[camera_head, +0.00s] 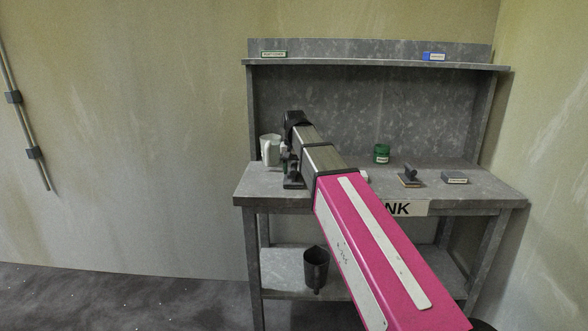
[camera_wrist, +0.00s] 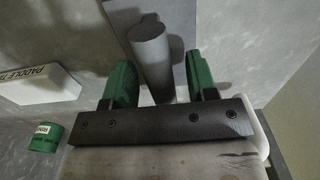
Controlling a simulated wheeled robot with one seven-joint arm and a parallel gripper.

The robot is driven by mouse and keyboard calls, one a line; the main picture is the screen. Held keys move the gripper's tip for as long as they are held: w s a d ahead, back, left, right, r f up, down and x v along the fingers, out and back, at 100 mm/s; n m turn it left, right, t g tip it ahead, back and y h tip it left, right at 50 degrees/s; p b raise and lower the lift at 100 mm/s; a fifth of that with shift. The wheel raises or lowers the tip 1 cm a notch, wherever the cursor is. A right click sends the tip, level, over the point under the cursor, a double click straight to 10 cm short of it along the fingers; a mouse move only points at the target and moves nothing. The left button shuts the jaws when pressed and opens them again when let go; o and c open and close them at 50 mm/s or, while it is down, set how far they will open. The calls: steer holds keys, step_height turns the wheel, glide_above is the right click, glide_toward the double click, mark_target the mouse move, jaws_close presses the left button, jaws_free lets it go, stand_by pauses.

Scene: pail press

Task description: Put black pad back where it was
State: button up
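A small dark grey, box-shaped pad with a white label (camera_head: 455,178) lies at the right of the bench top; I cannot read the label or be sure it is the black pad. My gripper has green fingers in the wrist view (camera_wrist: 162,82). They stand apart on either side of a grey cylinder (camera_wrist: 152,58), with gaps showing beside it. A flat grey plate (camera_wrist: 185,25) is behind the cylinder. No pad shows between the fingers.
A dark handled tool (camera_head: 410,178) and a green jar (camera_head: 381,153) stand on the bench (camera_head: 490,190). A pale mug (camera_head: 270,150) and a dark device (camera_head: 293,178) are at left. A dark pail (camera_head: 316,266) is on the lower shelf. A white labelled block (camera_wrist: 40,85) is left of my fingers.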

mark_target(294, 165)
step_height(294, 165, up, 12)
steer(key=shift+r, duration=0.15)
stand_by(0.7)
